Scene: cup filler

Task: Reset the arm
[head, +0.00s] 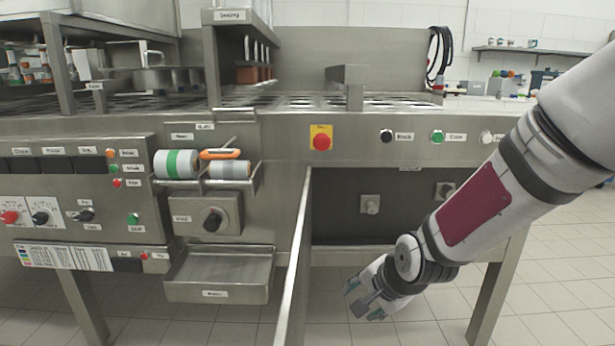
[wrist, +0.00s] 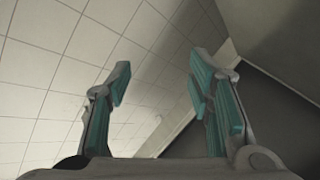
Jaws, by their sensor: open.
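My arm comes in from the right in the head view and slants down to the left. My gripper (head: 362,308) hangs low in front of the machine's open bay, above the tiled floor. In the wrist view my gripper (wrist: 160,82) has its two teal-padded fingers well apart, with nothing between them. Beyond the fingers are pale tiles and a dark grey surface at the right.
The steel filling machine (head: 380,155) spans the head view, with a red stop button (head: 321,142) on its front. An open door panel (head: 297,255) juts toward me left of my gripper. A steel tray (head: 218,275) sticks out farther left. Floor (head: 560,290) at lower right is clear.

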